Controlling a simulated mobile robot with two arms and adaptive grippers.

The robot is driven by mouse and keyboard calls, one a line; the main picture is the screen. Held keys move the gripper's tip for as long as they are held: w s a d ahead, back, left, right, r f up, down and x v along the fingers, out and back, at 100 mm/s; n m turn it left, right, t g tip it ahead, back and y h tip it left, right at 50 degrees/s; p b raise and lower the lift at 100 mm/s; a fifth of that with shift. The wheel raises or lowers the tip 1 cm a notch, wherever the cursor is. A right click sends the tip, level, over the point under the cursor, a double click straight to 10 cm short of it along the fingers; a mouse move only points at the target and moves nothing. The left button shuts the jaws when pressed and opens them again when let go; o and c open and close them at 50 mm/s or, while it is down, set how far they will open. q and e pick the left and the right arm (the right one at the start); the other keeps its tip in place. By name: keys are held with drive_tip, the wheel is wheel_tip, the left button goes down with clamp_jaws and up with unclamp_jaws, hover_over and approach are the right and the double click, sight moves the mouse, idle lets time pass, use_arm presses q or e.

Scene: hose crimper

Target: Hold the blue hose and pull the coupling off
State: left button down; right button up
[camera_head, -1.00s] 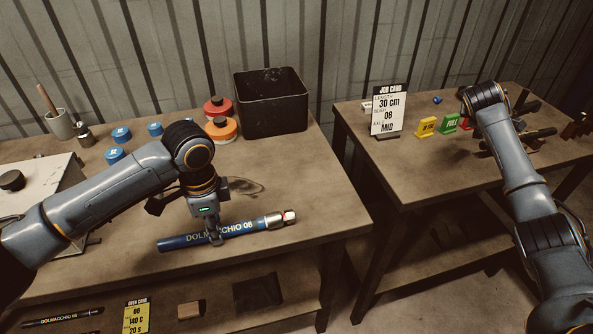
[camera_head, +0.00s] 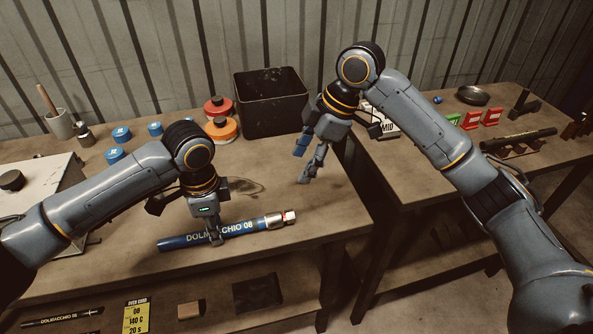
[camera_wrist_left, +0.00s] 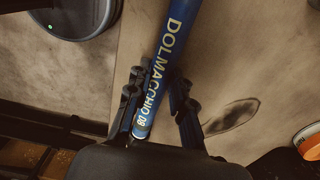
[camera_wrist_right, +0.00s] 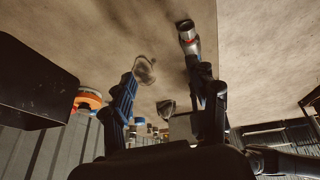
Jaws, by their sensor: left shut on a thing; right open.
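The blue hose (camera_head: 190,241) with "DOLMACCHIO 08" on it lies on the left table near its front edge. The metal coupling (camera_head: 279,219) sits on the hose's right end and has a red and white mark. My left gripper (camera_head: 215,238) is shut on the hose near its middle, and the hose also shows between its fingers in the left wrist view (camera_wrist_left: 170,65). My right gripper (camera_head: 307,165) is open and empty above the table, up and to the right of the coupling. In the right wrist view the coupling (camera_wrist_right: 187,35) shows beyond one fingertip, apart from it.
A black bin (camera_head: 270,105) stands at the back of the left table, beside orange and red round containers (camera_head: 221,128). Blue caps (camera_head: 121,134) lie further left. A second table (camera_head: 420,180) stands to the right across a gap. The tabletop around the coupling is clear.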

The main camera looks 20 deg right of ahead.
sight(275, 215)
drive_tip(key=s+a+n+g, duration=0.1)
drive_tip(key=s+a, duration=0.2)
drive_tip(key=s, duration=0.1)
drive_tip(key=x, duration=1.1)
drive_tip(key=shift+s+a+f, duration=0.1)
drive_tip(key=shift+f, duration=0.15)
drive_tip(key=shift+c, duration=0.5)
clamp_jaws()
